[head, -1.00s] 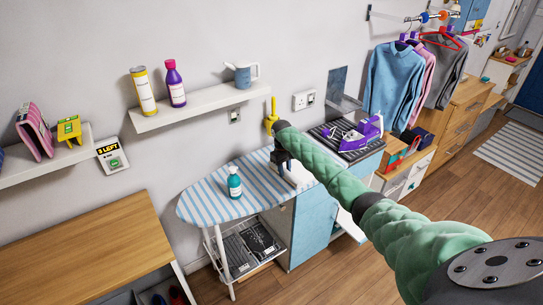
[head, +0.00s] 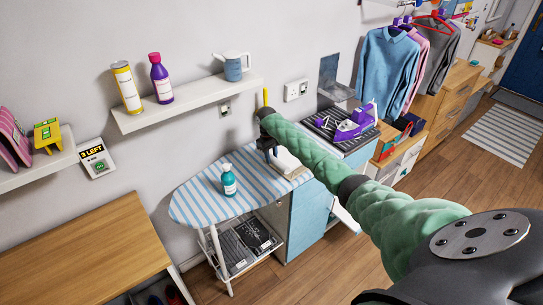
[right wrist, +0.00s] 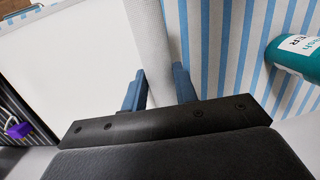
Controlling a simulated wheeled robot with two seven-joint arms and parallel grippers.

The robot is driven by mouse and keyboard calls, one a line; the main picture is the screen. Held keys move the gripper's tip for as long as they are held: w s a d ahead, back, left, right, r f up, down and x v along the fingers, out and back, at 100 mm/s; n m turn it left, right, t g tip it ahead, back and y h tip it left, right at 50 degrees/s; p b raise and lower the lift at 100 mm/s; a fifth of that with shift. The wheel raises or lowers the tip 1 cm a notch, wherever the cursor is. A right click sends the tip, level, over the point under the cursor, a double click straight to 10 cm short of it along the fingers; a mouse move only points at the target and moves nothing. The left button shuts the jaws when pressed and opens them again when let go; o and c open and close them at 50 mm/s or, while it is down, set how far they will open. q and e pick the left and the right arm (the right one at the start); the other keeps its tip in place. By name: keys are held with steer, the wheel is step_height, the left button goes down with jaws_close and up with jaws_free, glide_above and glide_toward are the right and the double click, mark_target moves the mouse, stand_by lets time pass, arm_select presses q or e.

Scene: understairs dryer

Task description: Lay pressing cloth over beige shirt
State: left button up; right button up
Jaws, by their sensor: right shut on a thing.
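My right gripper (head: 272,155) points down over the right end of the striped ironing board (head: 205,200). In the right wrist view its two blue fingers (right wrist: 160,88) are shut on a pale, textured strip of cloth (right wrist: 152,45), which looks like the pressing cloth. In the head view a whitish folded thing (head: 287,163) lies just right of the gripper, partly hidden by my arm. I cannot tell cloth from shirt there, and I cannot make out a spread beige shirt. My left gripper is not in view.
A teal spray bottle (head: 229,180) stands on the board, left of the gripper. A purple iron (head: 357,122) rests on a dark ribbed mat to the right. A wall shelf (head: 185,103) is above the board. A wooden bench top (head: 85,245) is at lower left.

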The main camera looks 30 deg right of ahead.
steer(key=shift+s+f+b, duration=0.3)
steer(key=shift+f+b, duration=0.1)
steer(key=shift+f, duration=0.55)
steer(key=shift+w+f+b, duration=0.1)
steer(key=shift+f+b, duration=0.5)
steer(key=shift+f, duration=1.25)
steer(key=o, duration=1)
steer(key=shift+o, duration=0.2)
